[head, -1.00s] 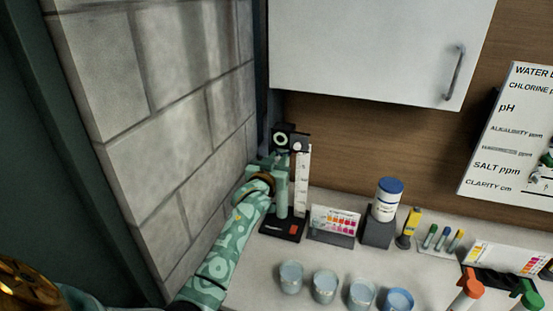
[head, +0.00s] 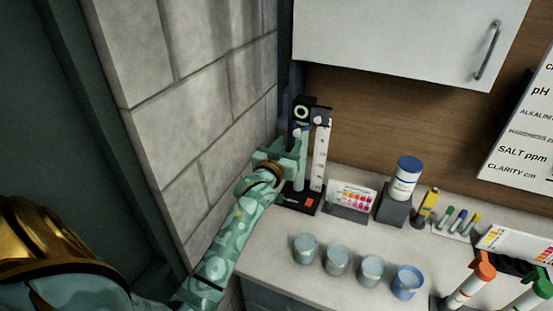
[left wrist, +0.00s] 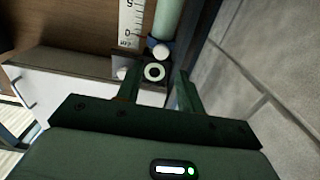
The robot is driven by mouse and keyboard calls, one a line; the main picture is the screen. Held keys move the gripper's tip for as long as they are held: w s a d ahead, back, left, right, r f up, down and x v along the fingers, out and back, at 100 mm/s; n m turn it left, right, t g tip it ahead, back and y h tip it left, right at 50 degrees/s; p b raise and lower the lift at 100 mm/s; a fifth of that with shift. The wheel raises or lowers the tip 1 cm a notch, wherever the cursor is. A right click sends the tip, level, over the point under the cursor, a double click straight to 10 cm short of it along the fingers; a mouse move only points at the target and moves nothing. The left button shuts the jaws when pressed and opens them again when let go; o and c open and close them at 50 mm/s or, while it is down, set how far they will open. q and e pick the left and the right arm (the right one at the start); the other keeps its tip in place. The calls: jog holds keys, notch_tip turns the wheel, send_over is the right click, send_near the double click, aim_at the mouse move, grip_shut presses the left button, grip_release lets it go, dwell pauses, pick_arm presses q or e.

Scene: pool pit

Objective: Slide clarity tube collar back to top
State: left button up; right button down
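The clarity tube stand has a black base (head: 299,198), a white scale (head: 319,158) and a pale green tube (head: 301,165). A black top piece with a white ring (head: 301,114) is at its upper end. In the left wrist view, a blue and white collar-like band (left wrist: 161,48) circles the tube beside the ringed black piece (left wrist: 154,72). My left gripper (head: 290,158) is beside the tube. Its fingers (left wrist: 158,88) are apart on either side of the ringed piece, and I see no grip on anything. My right gripper is out of view.
A grey block wall (head: 200,130) stands close on the left. A colour card (head: 352,198), a blue-lidded jar (head: 405,178) and several cups (head: 337,261) are to the right on the counter (head: 270,240). A white cabinet (head: 400,40) hangs above.

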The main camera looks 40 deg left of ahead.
pick_arm(q)
jog(key=v, duration=0.9)
jog(key=shift+w, duration=0.1)
